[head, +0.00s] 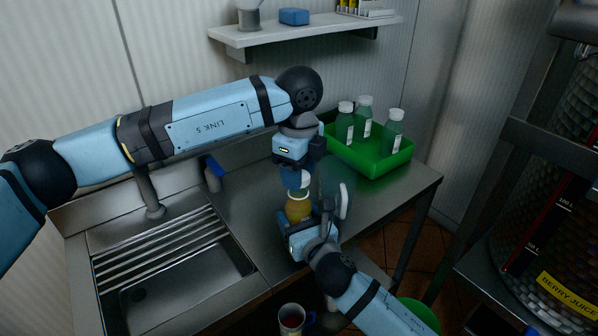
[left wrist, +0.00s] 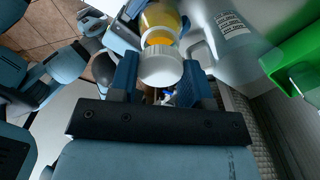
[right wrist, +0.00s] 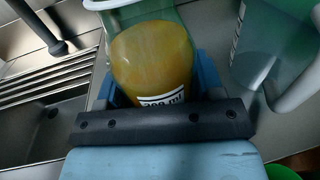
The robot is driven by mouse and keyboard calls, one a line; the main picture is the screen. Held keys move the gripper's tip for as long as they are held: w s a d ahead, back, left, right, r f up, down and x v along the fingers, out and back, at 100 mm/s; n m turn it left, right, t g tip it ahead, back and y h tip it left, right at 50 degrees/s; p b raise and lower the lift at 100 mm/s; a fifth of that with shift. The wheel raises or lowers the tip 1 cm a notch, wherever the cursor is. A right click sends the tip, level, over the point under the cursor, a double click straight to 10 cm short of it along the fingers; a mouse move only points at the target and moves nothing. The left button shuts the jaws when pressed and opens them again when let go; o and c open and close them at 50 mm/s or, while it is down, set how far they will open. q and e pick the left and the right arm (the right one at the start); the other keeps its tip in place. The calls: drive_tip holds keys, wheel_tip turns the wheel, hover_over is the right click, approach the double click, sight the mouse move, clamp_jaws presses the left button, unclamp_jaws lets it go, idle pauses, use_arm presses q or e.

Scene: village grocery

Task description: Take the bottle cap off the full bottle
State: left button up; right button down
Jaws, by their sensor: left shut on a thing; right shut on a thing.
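The full bottle (head: 298,210) holds yellow-orange juice and stands upright over the counter. My right gripper (head: 302,226) is shut around its body; the right wrist view shows the bottle (right wrist: 155,60) between the fingers, with part of a label. My left gripper (head: 296,177) is above, pointing down, with its fingers shut on the white ribbed bottle cap (left wrist: 160,67). The cap is in line with the bottle neck, where a pale ring shows.
A clear jug (head: 343,200) stands close to the right of the bottle. A green tray (head: 372,160) with several capped bottles is behind it. A sink (head: 170,285) is at left, and a mug (head: 292,320) is at the bottom. A shelf (head: 310,32) hangs on the wall.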

use_arm(q)
drive_tip(key=shift+r, duration=2)
use_arm(e)
drive_tip(key=shift+c, duration=0.8)
unclamp_jaws()
